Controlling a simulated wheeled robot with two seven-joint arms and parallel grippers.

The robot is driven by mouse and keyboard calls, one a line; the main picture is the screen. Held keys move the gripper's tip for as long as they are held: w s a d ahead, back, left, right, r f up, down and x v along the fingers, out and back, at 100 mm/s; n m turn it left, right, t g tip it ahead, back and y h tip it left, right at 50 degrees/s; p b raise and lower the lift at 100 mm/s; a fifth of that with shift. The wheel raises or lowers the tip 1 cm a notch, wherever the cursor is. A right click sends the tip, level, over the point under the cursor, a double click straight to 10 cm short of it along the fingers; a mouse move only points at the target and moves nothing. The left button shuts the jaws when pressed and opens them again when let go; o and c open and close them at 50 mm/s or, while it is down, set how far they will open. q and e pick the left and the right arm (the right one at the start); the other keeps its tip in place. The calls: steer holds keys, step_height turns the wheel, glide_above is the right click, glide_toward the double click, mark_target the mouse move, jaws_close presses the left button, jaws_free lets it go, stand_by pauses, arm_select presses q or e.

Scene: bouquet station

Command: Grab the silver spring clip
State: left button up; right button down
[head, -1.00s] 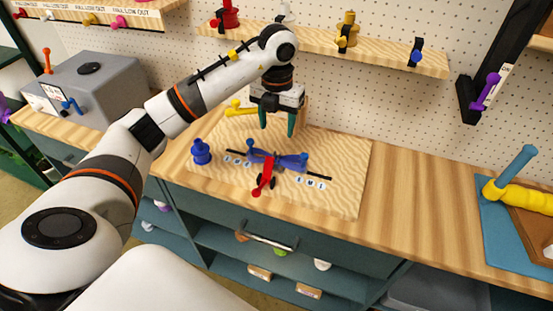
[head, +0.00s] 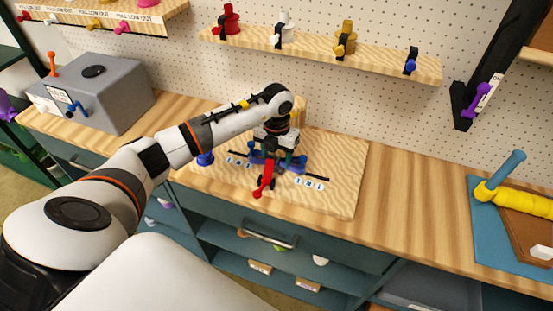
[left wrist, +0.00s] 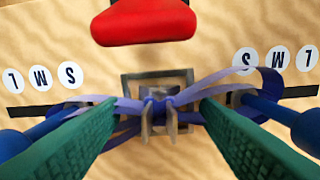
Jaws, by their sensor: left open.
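A grey metal piece, apparently the silver spring clip (left wrist: 171,120), is in the middle of the left wrist view. A purple-blue ribbon (left wrist: 225,85) loops around it. My left gripper (left wrist: 158,106) is open, its two green fingers on either side of the clip with visible gaps. In the head view my left gripper (head: 277,160) is low over the wavy-grained board (head: 335,180). The clip cannot be made out there, behind the gripper and red handle. Blue rods lie to both sides in the left wrist view. My right gripper is not in view.
A red handle (left wrist: 143,20) is close in front of the gripper; it also shows in the head view (head: 265,179). A blue knob (head: 205,159) stands at left. Letter discs mark the board. The counter (head: 405,210) to its right is clear.

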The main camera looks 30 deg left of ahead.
arm_select(q)
steer(key=c, duration=1.1)
steer(key=shift+o, duration=0.2)
steer(key=shift+r, duration=0.15)
